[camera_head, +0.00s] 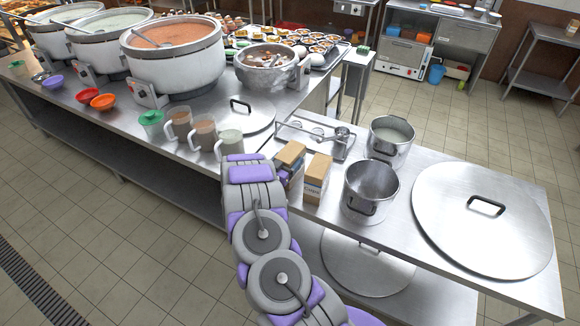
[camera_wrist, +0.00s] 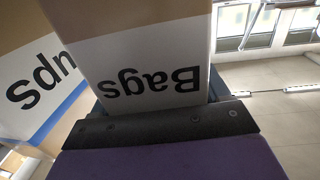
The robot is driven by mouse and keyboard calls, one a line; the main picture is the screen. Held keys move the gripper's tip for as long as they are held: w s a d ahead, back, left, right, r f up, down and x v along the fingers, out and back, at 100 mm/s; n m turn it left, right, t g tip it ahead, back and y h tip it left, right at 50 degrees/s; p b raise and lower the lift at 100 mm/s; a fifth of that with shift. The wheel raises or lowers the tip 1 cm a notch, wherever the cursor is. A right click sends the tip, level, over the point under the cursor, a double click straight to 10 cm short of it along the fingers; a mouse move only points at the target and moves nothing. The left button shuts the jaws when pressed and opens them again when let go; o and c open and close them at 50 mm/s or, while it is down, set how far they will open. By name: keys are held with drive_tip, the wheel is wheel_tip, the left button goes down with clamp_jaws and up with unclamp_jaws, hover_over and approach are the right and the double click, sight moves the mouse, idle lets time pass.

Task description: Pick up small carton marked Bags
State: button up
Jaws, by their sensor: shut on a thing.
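The small carton marked Bags (camera_wrist: 150,70) fills the middle of the wrist view, its brown card and white label with upside-down black lettering close to the camera. My gripper (camera_wrist: 155,122) is shut on it; one dark finger pad crosses its near edge. In the head view two small cartons stand by the end of my arm: a left one (camera_head: 291,157) and a right one (camera_head: 317,178). My arm hides part of the left one and the gripper's fingers. I cannot tell from the wrist view whether the Bags carton is clear of the counter.
A second carton (camera_wrist: 40,90), lettering ending in "ps", stands close beside it. Steel pots (camera_head: 370,188) (camera_head: 391,138), a tray (camera_head: 312,136) and a large lid (camera_head: 482,220) lie to the right and behind. Mugs (camera_head: 203,134) stand to the left.

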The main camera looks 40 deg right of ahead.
drive_tip(key=shift+d, duration=0.15)
drive_tip(key=c, duration=0.6)
drive_tip(key=shift+c, duration=0.2)
